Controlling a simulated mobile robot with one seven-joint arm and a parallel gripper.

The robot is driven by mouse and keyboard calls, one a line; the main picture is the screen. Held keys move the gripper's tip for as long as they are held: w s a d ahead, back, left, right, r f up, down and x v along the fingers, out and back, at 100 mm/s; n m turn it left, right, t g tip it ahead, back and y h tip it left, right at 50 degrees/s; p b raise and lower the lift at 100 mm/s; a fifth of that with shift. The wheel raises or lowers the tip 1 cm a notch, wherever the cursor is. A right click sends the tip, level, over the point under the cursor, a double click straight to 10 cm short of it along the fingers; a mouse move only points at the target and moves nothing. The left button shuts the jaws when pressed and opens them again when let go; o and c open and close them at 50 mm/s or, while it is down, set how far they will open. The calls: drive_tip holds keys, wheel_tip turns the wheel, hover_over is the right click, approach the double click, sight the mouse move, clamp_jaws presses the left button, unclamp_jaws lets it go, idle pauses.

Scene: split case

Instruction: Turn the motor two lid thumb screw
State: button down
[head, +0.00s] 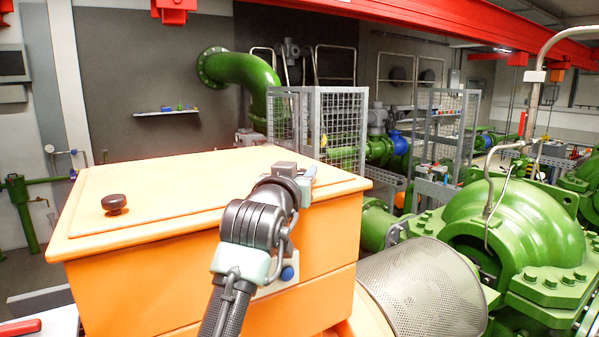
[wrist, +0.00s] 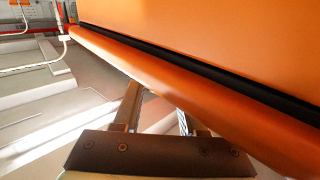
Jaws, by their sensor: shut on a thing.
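The orange case (head: 205,275) has a flat orange lid (head: 185,185) with an overhanging rim. A dark round knob (head: 115,203) stands on the lid's left part, away from my gripper. My gripper (head: 308,174) is at the lid's right edge in the head view. In the wrist view, my gripper (wrist: 158,100) has its two fingers apart, their tips running behind the orange rim (wrist: 235,130). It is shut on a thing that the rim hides.
A perforated metal guard (head: 425,290) and a green pump casing (head: 525,225) stand close at the right. Wire mesh cages (head: 340,125) stand behind the case. A red overhead beam (head: 430,18) crosses the top. A red-handled object (head: 20,328) lies at the lower left.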

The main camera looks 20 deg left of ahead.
drive_tip(key=shift+d+n+y+b, duration=0.1)
drive_tip(key=shift+n+y+b, duration=0.2)
drive_tip(key=shift+y, duration=0.2)
drive_tip(key=n+y+b, duration=0.1)
drive_tip(key=y, duration=0.1)
drive_tip(key=n+g+y+b, duration=0.1)
drive_tip(key=n+y, duration=0.1)
drive_tip(key=shift+d+f+g+y+b, duration=0.1)
drive_tip(key=shift+f+g+y+b, duration=0.1)
drive_tip(key=shift+g+y+b, duration=0.15)
drive_tip(key=n+g+y+b, duration=0.2)
drive_tip(key=n+g+y, duration=0.1)
drive_tip(key=y, duration=0.1)
drive_tip(key=shift+w+r+n, duration=0.1)
drive_tip(key=shift+r+n, duration=0.05)
drive_tip(key=shift+n, duration=0.15)
drive_tip(key=n+g+y, duration=0.1)
drive_tip(key=n+g+y+p, duration=0.1)
drive_tip(key=y, duration=0.1)
drive_tip(key=shift+r+g, duration=0.25)
drive_tip(key=shift+g, duration=0.1)
drive_tip(key=shift+n+g+y+p, duration=0.25)
drive_tip(key=shift+n+g+p, duration=0.2)
drive_tip(key=shift+n+g, duration=0.15)
drive_tip(key=shift+n+g+y+p, duration=0.55)
drive_tip(key=shift+g+p, duration=0.25)
drive_tip(key=shift+p, duration=0.35)
drive_tip(key=shift+a+f+n+g+p, duration=0.2)
drive_tip(key=shift+n+g+p, duration=0.2)
drive_tip(key=shift+p, duration=0.15)
